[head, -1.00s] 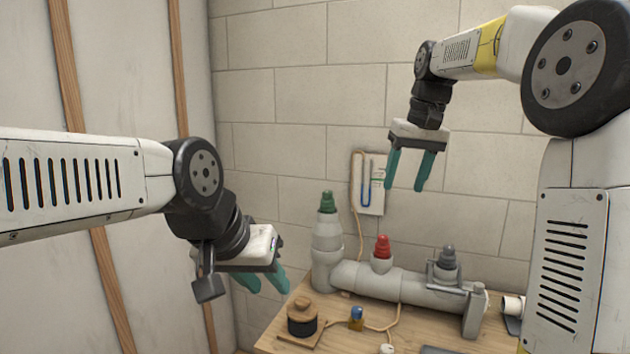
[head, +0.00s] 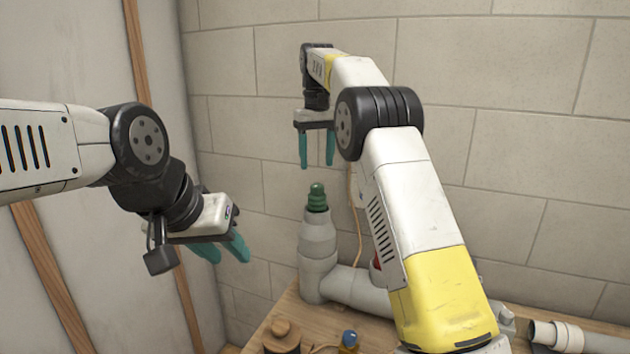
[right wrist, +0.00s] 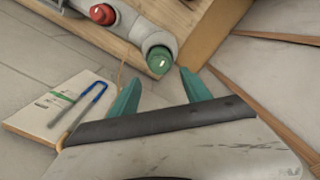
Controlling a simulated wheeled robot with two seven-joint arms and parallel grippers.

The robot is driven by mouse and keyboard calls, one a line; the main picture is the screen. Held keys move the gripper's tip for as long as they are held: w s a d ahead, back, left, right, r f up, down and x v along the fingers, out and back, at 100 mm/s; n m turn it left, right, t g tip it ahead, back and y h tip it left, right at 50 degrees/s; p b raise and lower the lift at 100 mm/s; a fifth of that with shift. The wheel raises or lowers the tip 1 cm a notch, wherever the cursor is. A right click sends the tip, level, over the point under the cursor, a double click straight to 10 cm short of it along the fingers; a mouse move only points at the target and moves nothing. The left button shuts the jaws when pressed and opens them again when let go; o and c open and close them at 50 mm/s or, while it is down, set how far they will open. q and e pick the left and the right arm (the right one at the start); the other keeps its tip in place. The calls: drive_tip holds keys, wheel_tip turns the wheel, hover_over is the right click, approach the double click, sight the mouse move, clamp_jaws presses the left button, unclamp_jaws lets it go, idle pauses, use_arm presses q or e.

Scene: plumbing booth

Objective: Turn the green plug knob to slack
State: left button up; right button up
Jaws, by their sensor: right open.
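The green plug knob (head: 317,197) sits on top of the upright grey pipe (head: 318,240) at the left end of the pipework. It also shows in the right wrist view (right wrist: 159,60), just beyond the fingertips. My right gripper (head: 317,166) is open and empty, pointing down above the green knob and apart from it. Its two teal fingers also show in the right wrist view (right wrist: 160,82). My left gripper (head: 228,258) hangs to the left of the pipe, away from the knob. Its teal fingers overlap in this view, so its opening is unclear.
A red knob (right wrist: 103,14) sits on the horizontal pipe (head: 357,290), mostly hidden in the head view by my right arm. A gauge board with a blue tube (right wrist: 67,104) is on the wall. A wooden-lidded pot (head: 282,338) and a blue-topped item (head: 349,340) stand at the bench front.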

sight(317, 185)
wheel_tip(317, 185, down, 7)
drive_tip(key=shift+s, duration=0.1)
idle(0.3)
clamp_jaws()
